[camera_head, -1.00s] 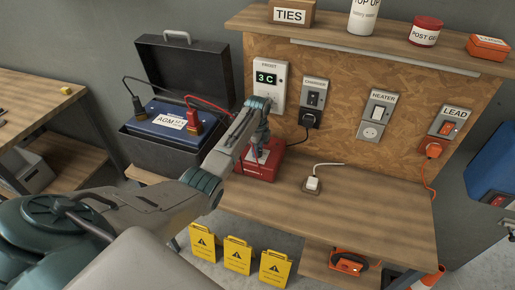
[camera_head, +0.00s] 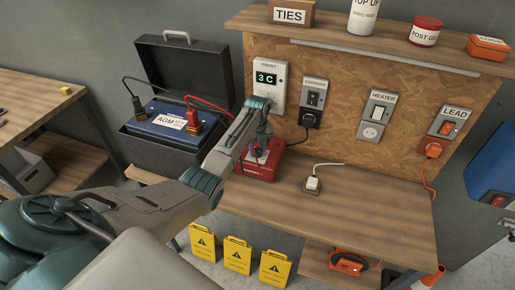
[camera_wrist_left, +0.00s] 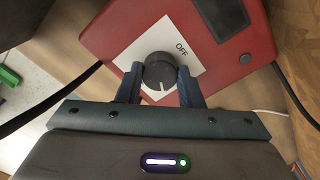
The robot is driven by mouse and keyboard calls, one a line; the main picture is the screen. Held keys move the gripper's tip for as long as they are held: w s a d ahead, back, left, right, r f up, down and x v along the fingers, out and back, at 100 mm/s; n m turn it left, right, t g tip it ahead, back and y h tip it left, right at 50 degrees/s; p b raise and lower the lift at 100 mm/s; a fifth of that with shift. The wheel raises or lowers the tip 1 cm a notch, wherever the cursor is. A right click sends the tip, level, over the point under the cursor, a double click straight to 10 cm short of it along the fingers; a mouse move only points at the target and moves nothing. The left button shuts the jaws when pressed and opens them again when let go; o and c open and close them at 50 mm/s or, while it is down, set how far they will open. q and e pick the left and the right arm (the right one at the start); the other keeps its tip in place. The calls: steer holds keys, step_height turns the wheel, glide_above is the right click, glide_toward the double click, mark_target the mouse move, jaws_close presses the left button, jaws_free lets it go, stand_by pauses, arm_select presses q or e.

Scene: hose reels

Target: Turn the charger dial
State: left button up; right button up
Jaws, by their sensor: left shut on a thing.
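The red charger (camera_head: 270,166) stands on the workbench against the board, partly hidden by my left arm in the head view. In the left wrist view the charger (camera_wrist_left: 110,38) shows a white plate marked OFF, a dark display and a black dial (camera_wrist_left: 160,72) with a white pointer line. The pointer aims down toward my gripper, away from the OFF mark. My left gripper (camera_wrist_left: 160,88) has a finger on each side of the dial and is shut on it. In the head view the left gripper (camera_head: 257,150) reaches the charger; its fingertips are hard to see. My right gripper is not in view.
An open black case with a blue AGM battery (camera_head: 168,122) and red and black leads stands at left. A display reading 3 C (camera_head: 267,80) and the charger, heater (camera_head: 377,112) and lead switches are on the board. A white plug (camera_head: 312,184) lies on the bench.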

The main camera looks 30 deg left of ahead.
mark_target(258, 150)
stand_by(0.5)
arm_select(q)
steer(key=o, duration=1)
steer(key=shift+c, duration=0.2)
steer(key=shift+r+b, duration=0.35)
steer(key=shift+r, duration=0.25)
step_height(258, 150, up, 10)
steer(key=b, duration=0.3)
steer(key=shift+f, duration=0.15)
steer(key=shift+f, duration=0.1)
